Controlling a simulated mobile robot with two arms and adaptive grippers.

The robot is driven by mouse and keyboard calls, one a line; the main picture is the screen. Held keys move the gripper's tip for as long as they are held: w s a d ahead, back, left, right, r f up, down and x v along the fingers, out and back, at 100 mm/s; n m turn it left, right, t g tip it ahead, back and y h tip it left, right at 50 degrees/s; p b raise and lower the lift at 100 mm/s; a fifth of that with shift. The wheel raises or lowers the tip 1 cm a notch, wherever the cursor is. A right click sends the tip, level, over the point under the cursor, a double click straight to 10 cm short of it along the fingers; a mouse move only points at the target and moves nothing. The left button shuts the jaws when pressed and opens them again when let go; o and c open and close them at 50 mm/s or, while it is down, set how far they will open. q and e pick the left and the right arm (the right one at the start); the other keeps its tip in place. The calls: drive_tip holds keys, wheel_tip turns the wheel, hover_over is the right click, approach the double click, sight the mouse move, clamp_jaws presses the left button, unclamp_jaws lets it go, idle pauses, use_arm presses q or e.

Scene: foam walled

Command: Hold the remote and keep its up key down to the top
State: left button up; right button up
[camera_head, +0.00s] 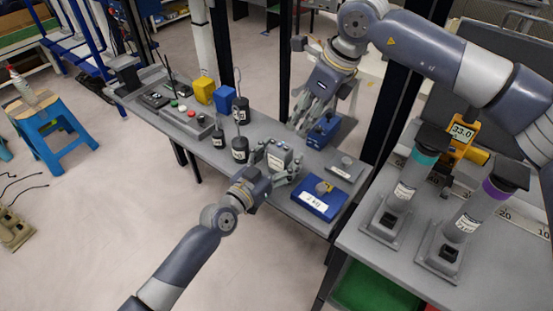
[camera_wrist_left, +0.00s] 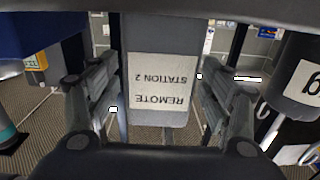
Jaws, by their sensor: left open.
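The remote (camera_head: 279,156) is a grey box with a white label, on or just above the grey bench. In the left wrist view the remote (camera_wrist_left: 162,85) reads "REMOTE STATION 2" upside down. My left gripper (camera_head: 280,168) is open, with a finger on each side of the remote; in the left wrist view the fingers (camera_wrist_left: 158,95) stand apart from its sides. I cannot make out the up key. My right gripper (camera_head: 311,120) points down beside a blue block, behind the remote. Whether it is open or shut is unclear.
A blue 2 kg block (camera_head: 320,198) lies at the bench's near right. Black weights (camera_head: 240,148) stand left of the remote, and a control box (camera_head: 186,115) is farther left. The blue block (camera_head: 323,131) is close to my right gripper. Clear tubes (camera_head: 402,195) stand on the right bench.

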use_arm(q)
drive_tip(key=shift+c, duration=0.3)
drive_tip(key=c, duration=1.2)
use_arm(e)
clamp_jaws()
